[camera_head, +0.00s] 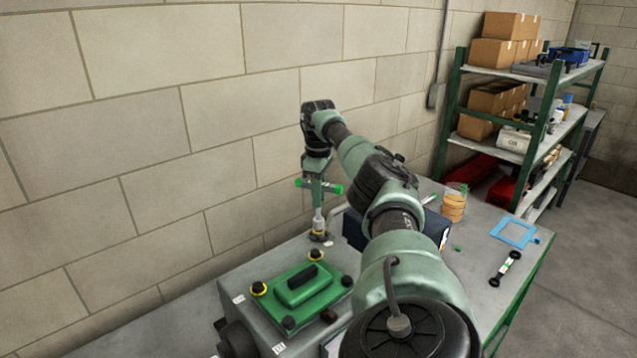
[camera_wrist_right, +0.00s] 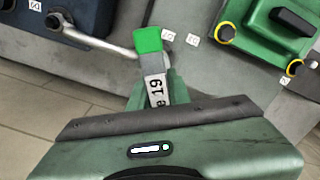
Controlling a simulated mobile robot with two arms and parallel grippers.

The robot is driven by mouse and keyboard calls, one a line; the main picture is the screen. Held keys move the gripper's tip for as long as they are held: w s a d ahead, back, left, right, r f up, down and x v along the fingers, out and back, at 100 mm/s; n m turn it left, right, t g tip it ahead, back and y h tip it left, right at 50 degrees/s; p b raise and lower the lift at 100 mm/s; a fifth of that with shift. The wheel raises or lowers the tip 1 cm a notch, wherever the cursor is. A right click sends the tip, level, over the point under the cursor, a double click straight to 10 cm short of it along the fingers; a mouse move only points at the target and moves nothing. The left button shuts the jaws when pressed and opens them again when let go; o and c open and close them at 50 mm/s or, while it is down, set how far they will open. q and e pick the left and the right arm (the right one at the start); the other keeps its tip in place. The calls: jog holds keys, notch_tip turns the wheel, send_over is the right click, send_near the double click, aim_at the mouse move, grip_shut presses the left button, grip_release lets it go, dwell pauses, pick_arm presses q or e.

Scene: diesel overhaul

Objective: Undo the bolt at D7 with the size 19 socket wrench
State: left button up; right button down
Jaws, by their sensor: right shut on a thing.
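My right gripper (camera_head: 317,178) points down and is shut on the handle of the socket wrench (camera_head: 319,212), a T-shaped tool with green handle ends. In the right wrist view the socket wrench (camera_wrist_right: 148,41) shows a white label reading "19" between the fingers. Its shaft stands about upright in the head view, with the lower end at a yellow-ringed spot (camera_head: 318,236) at the back of the grey engine block (camera_head: 240,277). The socket hides any bolt head there, and I cannot read the tag beside it. My left gripper is out of view.
A green cover (camera_head: 305,287) with several black bolts, some yellow-ringed, lies on the block. A bent metal pipe (camera_wrist_right: 105,43) runs beside the wrench. The bench (camera_head: 480,245) holds a blue frame (camera_head: 515,232), an orange-filled jar (camera_head: 454,205) and a black-ended tool (camera_head: 505,268).

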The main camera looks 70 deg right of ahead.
jog(key=shift+f, duration=0.35)
jog(key=shift+r+n, duration=0.15)
jog(key=shift+n, duration=0.25)
jog(key=n, duration=0.2)
jog(key=shift+n, duration=0.4)
jog(key=n, duration=0.4)
jog(key=shift+n, duration=0.4)
jog(key=n, duration=0.4)
jog(key=shift+n, duration=0.4)
jog(key=n, duration=0.6)
jog(key=shift+n, duration=0.3)
jog(key=n, duration=0.4)
jog(key=shift+n, duration=0.4)
jog(key=n, duration=0.4)
jog(key=shift+r+n, duration=0.1)
jog(key=shift+n, duration=0.3)
jog(key=n, duration=0.4)
